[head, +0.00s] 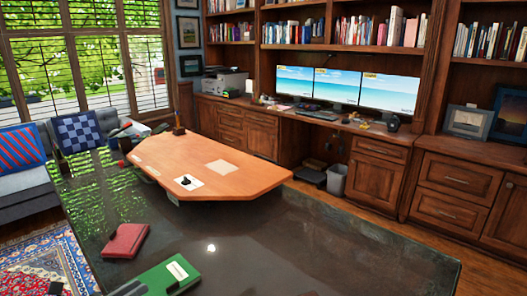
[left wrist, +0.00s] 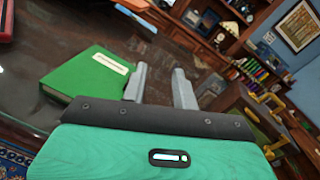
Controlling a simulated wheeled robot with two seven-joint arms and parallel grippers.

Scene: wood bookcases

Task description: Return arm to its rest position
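My left gripper shows in the left wrist view (left wrist: 160,80), with two grey fingers apart and nothing between them. In the head view only a small dark part of it (head: 130,288) shows at the bottom edge, beside the green book. The green book (head: 160,280) lies on the dark glossy table (head: 300,240); it also shows in the left wrist view (left wrist: 88,75), to the left of the fingers and apart from them. My right gripper is in neither view.
A red book (head: 126,241) lies on the table's left part. A wooden board (head: 210,165) with a white card and a small dark item on it lies farther back. The table's front right is clear. Bookcases and monitors (head: 337,86) stand behind.

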